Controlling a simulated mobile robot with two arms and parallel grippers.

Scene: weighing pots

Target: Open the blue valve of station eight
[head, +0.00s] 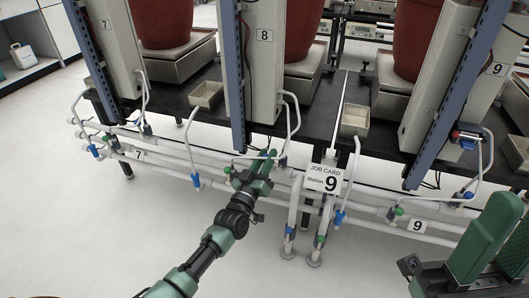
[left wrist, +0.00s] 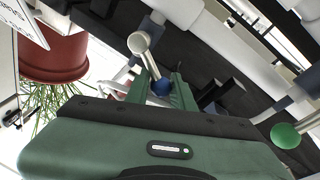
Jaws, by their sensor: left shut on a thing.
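The station marked 8 (head: 265,35) stands at the centre of the head view, with white pipes below it. My left gripper (head: 262,164) is at these pipes, left of the job card. In the left wrist view its two green fingers (left wrist: 162,92) are shut on the blue valve (left wrist: 162,86), which is partly hidden between them. A little blue shows at the fingertips in the head view (head: 272,153). The handle's turn angle cannot be made out. A green valve (left wrist: 285,135) is apart from the fingers at the right. Green parts of my right arm show at the lower right of the head view.
Other blue valves (head: 196,181) and green valves (head: 320,240) sit on neighbouring pipes. Red pots (head: 162,22) stand on scales above. The pale floor in front is open.

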